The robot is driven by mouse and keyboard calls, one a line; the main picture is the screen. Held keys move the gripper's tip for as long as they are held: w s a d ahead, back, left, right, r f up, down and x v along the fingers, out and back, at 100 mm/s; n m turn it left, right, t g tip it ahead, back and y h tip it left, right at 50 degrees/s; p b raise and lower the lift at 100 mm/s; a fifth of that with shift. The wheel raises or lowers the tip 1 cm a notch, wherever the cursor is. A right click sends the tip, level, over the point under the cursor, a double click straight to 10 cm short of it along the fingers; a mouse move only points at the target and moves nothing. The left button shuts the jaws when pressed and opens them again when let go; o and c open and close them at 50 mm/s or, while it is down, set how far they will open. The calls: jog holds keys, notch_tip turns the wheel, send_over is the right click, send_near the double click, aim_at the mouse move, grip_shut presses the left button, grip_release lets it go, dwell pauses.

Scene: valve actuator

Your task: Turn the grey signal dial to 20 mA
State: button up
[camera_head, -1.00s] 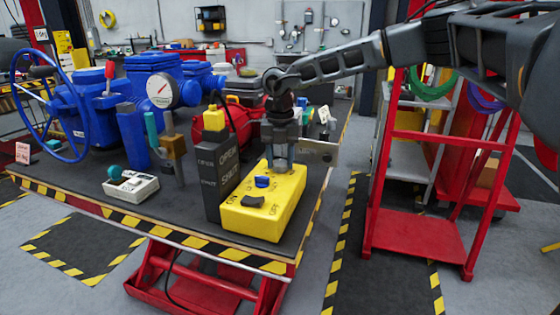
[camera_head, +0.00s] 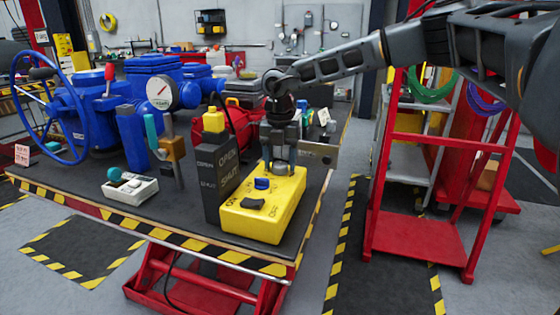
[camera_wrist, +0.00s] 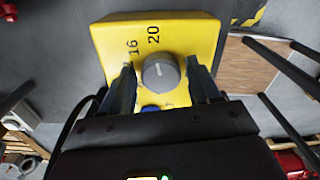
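The grey signal dial (camera_wrist: 161,72) is a round knob on the yellow control box (camera_wrist: 112,40), which also shows in the head view (camera_head: 240,222). The printed numbers 16 and 20 show beside the dial in the wrist view; its pointer setting is too small to tell. My gripper (camera_wrist: 162,80) is open, with one finger on each side of the dial and a small gap showing at each side.
A blue knob (camera_head: 262,183) and a dark selector (camera_head: 253,204) are on the box's near part. A dark OPEN/SHUT post (camera_head: 213,185) stands directly left. A pressure gauge (camera_head: 163,92) and blue valve bodies stand further left. A red cart (camera_head: 415,235) is at right.

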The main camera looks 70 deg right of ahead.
aim_at(280, 163)
jog(key=shift+o, duration=0.8)
notch_tip(280, 163, up, 8)
jog(key=shift+f, duration=0.15)
dwell(0.3)
